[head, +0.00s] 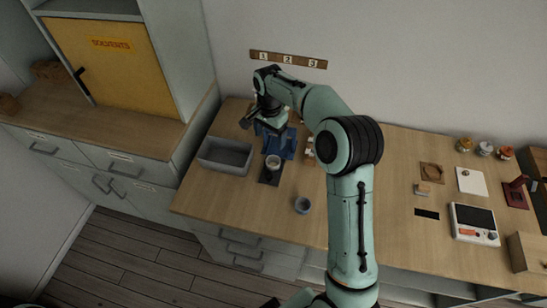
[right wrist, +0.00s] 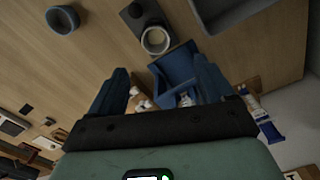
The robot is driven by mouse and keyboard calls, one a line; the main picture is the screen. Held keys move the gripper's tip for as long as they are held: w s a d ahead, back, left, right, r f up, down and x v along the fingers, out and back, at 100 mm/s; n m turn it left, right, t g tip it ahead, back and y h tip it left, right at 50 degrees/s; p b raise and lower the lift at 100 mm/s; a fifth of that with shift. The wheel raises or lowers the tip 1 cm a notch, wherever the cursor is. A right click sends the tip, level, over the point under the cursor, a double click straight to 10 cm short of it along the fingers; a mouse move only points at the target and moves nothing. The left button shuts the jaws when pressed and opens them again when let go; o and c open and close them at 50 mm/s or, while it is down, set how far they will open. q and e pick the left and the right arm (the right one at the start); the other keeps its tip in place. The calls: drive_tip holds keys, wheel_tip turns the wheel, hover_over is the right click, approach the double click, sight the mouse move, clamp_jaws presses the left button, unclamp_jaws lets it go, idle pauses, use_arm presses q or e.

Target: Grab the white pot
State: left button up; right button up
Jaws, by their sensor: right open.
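The white pot (head: 273,162) is a small round cup with a pale rim. My left gripper is not in view.
A grey bin (head: 225,155) is left of the pot. A grey bowl (head: 302,204) stands nearer the front edge. A scale (head: 474,223), a white card (head: 471,181) and several small jars are farther right. A numbered rail (head: 288,59) is on the wall.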

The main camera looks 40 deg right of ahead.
approach(273, 158)
drive_tip(key=s+a+f, duration=0.1)
drive_tip(key=s+a, duration=0.1)
drive_tip(key=shift+w+f, duration=0.3)
drive_tip(key=shift+f, duration=0.45)
drive_tip(key=f, duration=0.5)
drive_tip(key=shift+s+d, duration=0.15)
drive_tip(key=shift+d, duration=0.25)
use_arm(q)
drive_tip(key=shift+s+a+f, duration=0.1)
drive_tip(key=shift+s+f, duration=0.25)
use_arm(e)
drive_tip(key=c, duration=1.1)
drive_tip(key=shift+r, duration=0.15)
